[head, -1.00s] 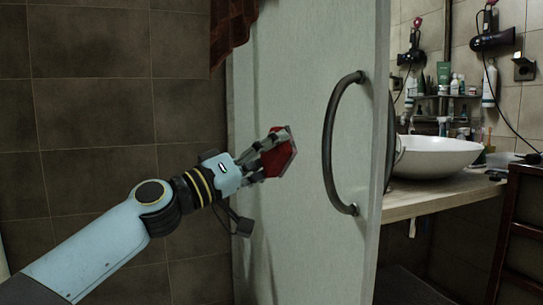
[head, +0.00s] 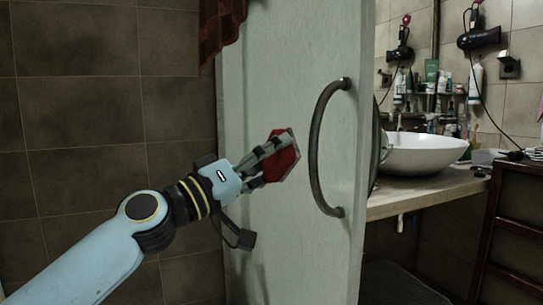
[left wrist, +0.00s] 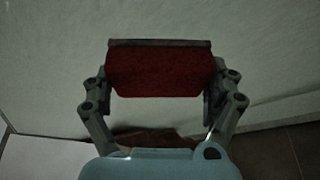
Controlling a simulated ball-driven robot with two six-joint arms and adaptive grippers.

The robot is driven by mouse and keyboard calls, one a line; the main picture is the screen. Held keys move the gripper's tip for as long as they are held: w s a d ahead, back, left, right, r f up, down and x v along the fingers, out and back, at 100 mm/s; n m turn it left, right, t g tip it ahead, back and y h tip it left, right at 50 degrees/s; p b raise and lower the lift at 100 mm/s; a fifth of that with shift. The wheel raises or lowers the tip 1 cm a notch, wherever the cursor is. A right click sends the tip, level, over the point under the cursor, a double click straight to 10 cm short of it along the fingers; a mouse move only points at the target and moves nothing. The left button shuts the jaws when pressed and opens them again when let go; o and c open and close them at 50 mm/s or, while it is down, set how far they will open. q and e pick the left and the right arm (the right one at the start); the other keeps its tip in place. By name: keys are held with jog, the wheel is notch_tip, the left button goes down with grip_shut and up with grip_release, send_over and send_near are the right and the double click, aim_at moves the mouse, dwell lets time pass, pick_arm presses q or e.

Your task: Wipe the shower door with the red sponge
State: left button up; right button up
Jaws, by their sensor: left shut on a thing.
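The red sponge (head: 283,161) is in my left gripper (head: 268,159), which is shut on it. In the left wrist view the sponge (left wrist: 160,72) sits between both fingers, with a dark layer along its far edge. The shower door (head: 275,60) is a pale upright panel with a large dark curved handle (head: 316,145). The sponge is in front of the door's face, left of the handle. I cannot tell whether it touches the door. My right gripper is not in view.
Right of the door are a white basin (head: 425,152) on a counter (head: 425,190), bottles on a shelf, and a wall-hung hair dryer (head: 484,39). A brown cloth (head: 218,25) hangs at the door's top left.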

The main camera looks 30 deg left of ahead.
aim_at(262, 159)
pick_arm(q)
jog(key=shift+w+a+f+b, duration=0.1)
jog(key=shift+w+a+b, duration=0.3)
jog(key=shift+b, duration=0.15)
jog(key=shift+w+a+f+b, duration=0.1)
jog(key=shift+w+a+b, duration=0.7)
jog(key=shift+w+a, duration=0.35)
jog(key=shift+a, duration=0.1)
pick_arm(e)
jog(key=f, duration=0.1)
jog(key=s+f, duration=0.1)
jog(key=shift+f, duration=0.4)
pick_arm(q)
jog(key=s+a+b, duration=0.1)
jog(key=s, duration=0.1)
jog(key=s+a+b, duration=0.2)
jog(key=shift+s+a+r, duration=0.2)
jog(key=shift+s+a, duration=0.1)
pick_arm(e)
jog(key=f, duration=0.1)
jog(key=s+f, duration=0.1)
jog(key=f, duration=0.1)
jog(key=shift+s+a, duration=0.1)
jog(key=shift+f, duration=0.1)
